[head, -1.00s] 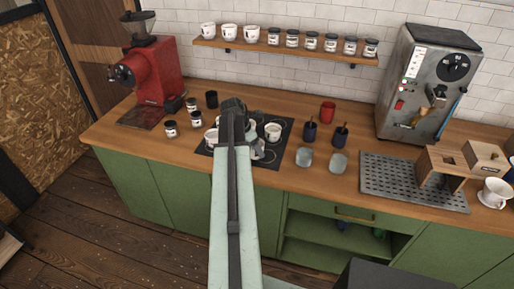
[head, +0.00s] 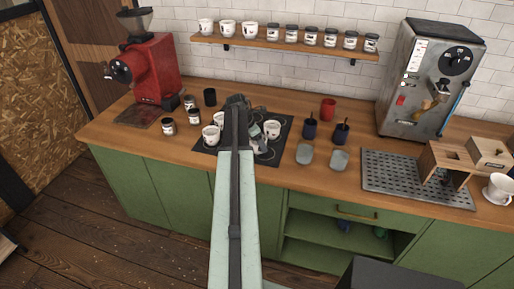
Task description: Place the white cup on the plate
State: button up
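A white cup (head: 273,129) stands on a dark square mat (head: 285,148) on the wooden counter. Other white cups (head: 211,135) stand at the mat's left side, left of my arm. My gripper (head: 259,142) is over the mat, just left of and very near the right-hand cup. My arm hides much of the gripper and the mat's middle; contact and finger opening cannot be made out. No separate empty plate is plain to see. A white cup on a saucer (head: 497,198) stands at the counter's far right.
Dark blue cups (head: 310,130), a red cup (head: 328,109) and grey-green glasses (head: 339,160) stand right. A perforated tray (head: 385,180) lies beyond. A shelf (head: 285,46) hangs above.

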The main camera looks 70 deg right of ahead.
jog(key=shift+f, duration=0.15)
jog(key=o, duration=1.6)
jog(key=p+v, duration=1)
jog(key=v, duration=0.1)
jog(key=shift+r+p, duration=0.35)
jog(key=shift+r, duration=0.1)
jog(key=shift+w+a+r, duration=0.15)
jog(key=shift+a+r, duration=0.05)
jog(key=shift+r, duration=0.05)
